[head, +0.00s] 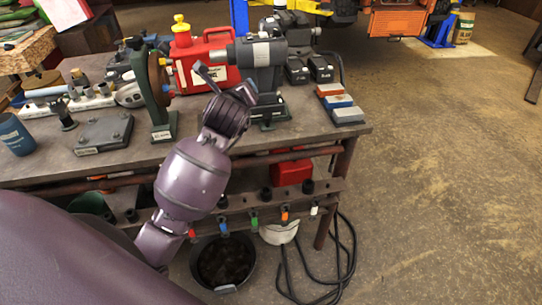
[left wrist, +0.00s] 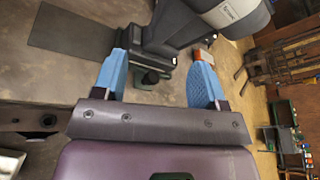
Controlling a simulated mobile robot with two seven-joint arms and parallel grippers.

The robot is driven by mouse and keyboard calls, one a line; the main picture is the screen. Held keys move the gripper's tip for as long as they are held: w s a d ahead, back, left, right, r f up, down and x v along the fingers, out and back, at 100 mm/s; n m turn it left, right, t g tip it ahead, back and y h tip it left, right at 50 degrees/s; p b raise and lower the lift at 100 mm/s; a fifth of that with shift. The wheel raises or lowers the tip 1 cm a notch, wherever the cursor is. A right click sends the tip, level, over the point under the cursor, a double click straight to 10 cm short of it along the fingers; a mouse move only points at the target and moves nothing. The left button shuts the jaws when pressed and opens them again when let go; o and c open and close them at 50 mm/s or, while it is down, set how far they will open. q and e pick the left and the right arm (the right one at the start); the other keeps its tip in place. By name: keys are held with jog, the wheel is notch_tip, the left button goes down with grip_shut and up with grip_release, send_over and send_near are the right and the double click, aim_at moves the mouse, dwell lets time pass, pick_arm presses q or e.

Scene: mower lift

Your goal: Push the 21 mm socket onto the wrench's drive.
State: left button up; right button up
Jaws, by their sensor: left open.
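A grey and black tool body that looks like the wrench (head: 262,52) stands on a dark base at the back of the bench, its round nose pointing left. It also shows in the left wrist view (left wrist: 172,28), just beyond the fingers. My left gripper (head: 226,82) is over the bench, in front of and slightly below that nose. In the left wrist view its two blue fingers (left wrist: 160,72) are spread wide with no socket between them. Several dark sockets (head: 266,193) sit along the lower rail above coloured tags; I cannot tell which is 21 mm. My right gripper is not in view.
A red canister (head: 196,58) and a dark green upright stand (head: 162,125) are left of the gripper. Coloured blocks (head: 341,101) lie at the bench's right end. A black bucket (head: 222,262) and cables are below. The floor to the right is clear.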

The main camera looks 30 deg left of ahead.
pick_arm(q)
jog(key=s+d+f+m+t+h+b, duration=0.3)
jog(key=s+d+f+m, duration=0.3)
jog(key=d, duration=0.6)
jog(key=shift+s+d+f+m+t+h+b, duration=0.15)
jog(key=shift+f+m+t+h+b, duration=0.5)
jog(key=shift+f+m, duration=1)
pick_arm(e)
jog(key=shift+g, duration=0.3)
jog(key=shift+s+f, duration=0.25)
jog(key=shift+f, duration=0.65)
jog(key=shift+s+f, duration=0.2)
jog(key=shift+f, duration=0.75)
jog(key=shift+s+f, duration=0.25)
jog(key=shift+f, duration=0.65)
pick_arm(q)
jog(key=shift+f+n, duration=0.2)
jog(key=shift+n, duration=0.05)
